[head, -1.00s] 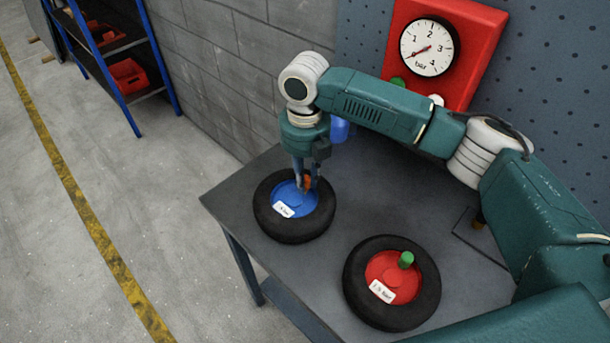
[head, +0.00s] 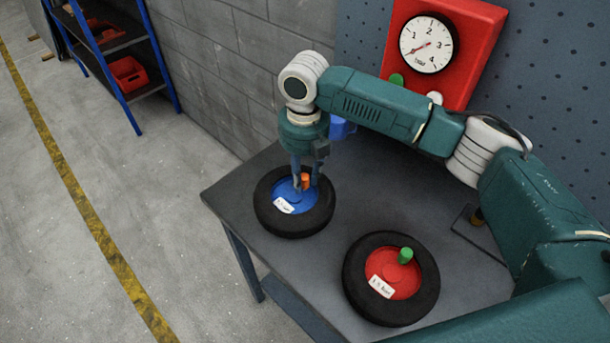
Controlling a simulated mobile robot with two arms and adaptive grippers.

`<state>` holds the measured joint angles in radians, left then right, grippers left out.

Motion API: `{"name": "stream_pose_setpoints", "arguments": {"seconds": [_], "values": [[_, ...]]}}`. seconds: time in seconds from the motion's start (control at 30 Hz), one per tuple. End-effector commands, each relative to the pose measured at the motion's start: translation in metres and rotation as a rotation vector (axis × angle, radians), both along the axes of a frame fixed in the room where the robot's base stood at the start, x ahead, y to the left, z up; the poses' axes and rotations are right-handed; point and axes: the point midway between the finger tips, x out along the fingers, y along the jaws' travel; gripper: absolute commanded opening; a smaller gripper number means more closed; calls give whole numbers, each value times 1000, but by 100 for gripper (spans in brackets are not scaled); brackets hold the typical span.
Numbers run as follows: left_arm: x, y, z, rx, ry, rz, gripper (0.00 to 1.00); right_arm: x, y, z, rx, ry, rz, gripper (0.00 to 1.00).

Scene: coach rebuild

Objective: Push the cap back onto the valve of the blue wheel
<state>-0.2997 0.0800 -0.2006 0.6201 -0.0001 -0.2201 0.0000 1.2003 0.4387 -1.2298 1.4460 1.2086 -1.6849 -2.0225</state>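The blue wheel (head: 279,191) is a black tyre with a blue hub and a white label, lying flat on the grey table's left part. A small orange cap (head: 306,181) stands upright over its hub; the valve under it is hidden. My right gripper (head: 307,184) points down over the hub, its fingers on either side of the cap. The fingers look slightly apart from the cap, so the gripper appears open around it. I cannot tell how firmly the cap is seated. My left gripper is out of view.
A red wheel (head: 383,267) with a green cap (head: 405,256) lies nearer on the table (head: 345,212). A red gauge panel (head: 465,58) and a small blue object (head: 340,128) are behind my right arm. A blue shelf (head: 160,50) stands far left. Bare table lies between the wheels.

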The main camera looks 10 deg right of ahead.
Motion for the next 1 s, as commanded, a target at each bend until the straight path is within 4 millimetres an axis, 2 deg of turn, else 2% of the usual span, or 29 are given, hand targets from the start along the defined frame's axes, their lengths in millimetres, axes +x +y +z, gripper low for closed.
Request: {"name": "stream_pose_setpoints", "arguments": {"seconds": [0.03, 0.43, 0.57, 0.67, 1.0], "values": [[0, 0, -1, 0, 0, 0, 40, -7, -2, -11, -9, 21, 2, 40], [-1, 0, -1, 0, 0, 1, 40, -7, -4, -10, -13, 23, 1, 40], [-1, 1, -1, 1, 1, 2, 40, -6, -4, -3, -13, 22, 1, 40], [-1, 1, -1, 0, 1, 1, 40, -6, -3, 13, -11, 16, 2, 40], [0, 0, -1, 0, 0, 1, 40, -4, 0, 90, -4, 2, 3, 40]]}}
